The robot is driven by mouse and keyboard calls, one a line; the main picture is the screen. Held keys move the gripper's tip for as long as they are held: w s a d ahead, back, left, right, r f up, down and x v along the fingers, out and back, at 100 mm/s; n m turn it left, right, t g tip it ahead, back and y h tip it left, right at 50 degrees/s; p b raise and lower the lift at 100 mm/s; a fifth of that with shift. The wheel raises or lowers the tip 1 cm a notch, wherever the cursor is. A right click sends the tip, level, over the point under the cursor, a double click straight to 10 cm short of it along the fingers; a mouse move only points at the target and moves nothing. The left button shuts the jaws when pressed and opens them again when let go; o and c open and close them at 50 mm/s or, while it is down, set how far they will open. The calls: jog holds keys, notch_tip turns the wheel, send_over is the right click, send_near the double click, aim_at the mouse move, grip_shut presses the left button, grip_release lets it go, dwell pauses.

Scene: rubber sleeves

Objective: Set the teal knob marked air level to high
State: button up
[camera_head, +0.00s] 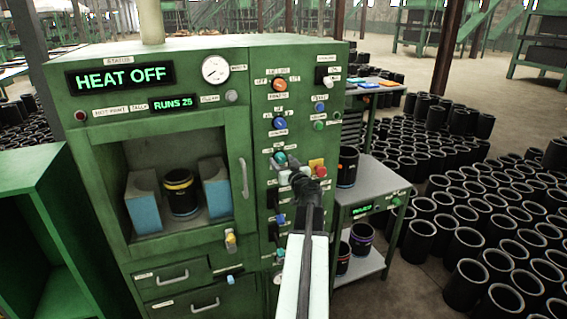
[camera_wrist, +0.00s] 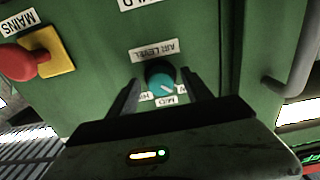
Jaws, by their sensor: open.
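The teal knob (camera_wrist: 160,76) sits on the green panel in the wrist view, beside an upside-down "AIR LEVEL" label (camera_wrist: 154,50). Its white pointer line slants to the lower right of that picture. A "MID" label (camera_wrist: 166,102) and a partly hidden "HI" label show below it. My gripper (camera_wrist: 162,84) is open, with one finger on each side of the knob; I cannot tell whether either finger touches it. In the head view the knob (camera_head: 280,158) shows just left of my gripper (camera_head: 298,168), which partly covers the panel there.
A red mains switch (camera_wrist: 18,62) on a yellow plate is beside the knob. A grey handle (camera_wrist: 292,70) stands out at the right of the wrist view. Other knobs, such as a blue one (camera_head: 279,123), sit above. A grey cart (camera_head: 372,190) stands right of the cabinet.

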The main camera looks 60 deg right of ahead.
grip_shut()
jog(key=shift+m, duration=0.3)
jog(key=m, duration=0.8)
jog(key=shift+w+a+m, duration=0.1)
jog(key=shift+m, duration=0.3)
jog(key=m, duration=0.4)
jog(key=shift+r+m, duration=0.1)
jog(key=shift+m, duration=2.1)
